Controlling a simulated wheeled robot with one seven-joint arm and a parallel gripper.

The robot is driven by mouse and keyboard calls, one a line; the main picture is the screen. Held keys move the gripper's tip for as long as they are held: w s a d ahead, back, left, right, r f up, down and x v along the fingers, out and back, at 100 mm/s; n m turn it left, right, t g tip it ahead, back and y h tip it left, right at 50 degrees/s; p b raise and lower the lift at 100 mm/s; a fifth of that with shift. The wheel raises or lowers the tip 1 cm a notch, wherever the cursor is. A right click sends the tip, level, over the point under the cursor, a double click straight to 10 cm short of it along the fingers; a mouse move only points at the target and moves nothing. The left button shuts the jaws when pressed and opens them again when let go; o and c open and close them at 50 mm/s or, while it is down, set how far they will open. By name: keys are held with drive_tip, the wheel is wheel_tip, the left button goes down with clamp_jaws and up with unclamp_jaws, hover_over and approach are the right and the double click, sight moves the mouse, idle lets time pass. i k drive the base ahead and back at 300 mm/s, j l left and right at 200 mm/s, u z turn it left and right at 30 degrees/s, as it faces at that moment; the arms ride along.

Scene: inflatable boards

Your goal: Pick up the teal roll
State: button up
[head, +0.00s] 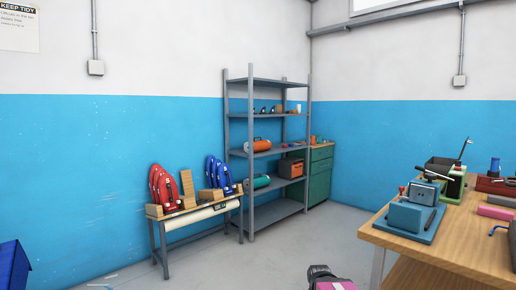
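The teal roll (260,182) lies on its side on a lower shelf of the grey metal rack, toward the shelf's left part. A rack post and the blue boards stand close to its left in the picture. A dark end with a pink part behind it, which looks like my gripper (320,270), shows at the bottom edge. It is far from the rack and mostly cut off by the frame. Its fingers cannot be made out.
The grey rack (281,82) also bears an orange roll (258,145) and an orange-and-dark box (291,167). A low bench (161,240) with red and blue boards stands left of it. A wooden workbench (450,240) fills the right foreground. Grey floor between is clear.

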sight(260, 182)
drive_tip(key=i+j+u, duration=0.35)
drive_tip(key=i, duration=0.45)
drive_tip(key=i+u, duration=0.35)
drive_tip(key=i, duration=0.5)
drive_tip(key=i+l+z, duration=0.3)
drive_tip(key=i, duration=0.6)
drive_tip(key=i+j+z, duration=0.25)
drive_tip(key=i, duration=0.65)
drive_tip(key=i+l, duration=0.05)
drive_tip(key=l, duration=0.05)
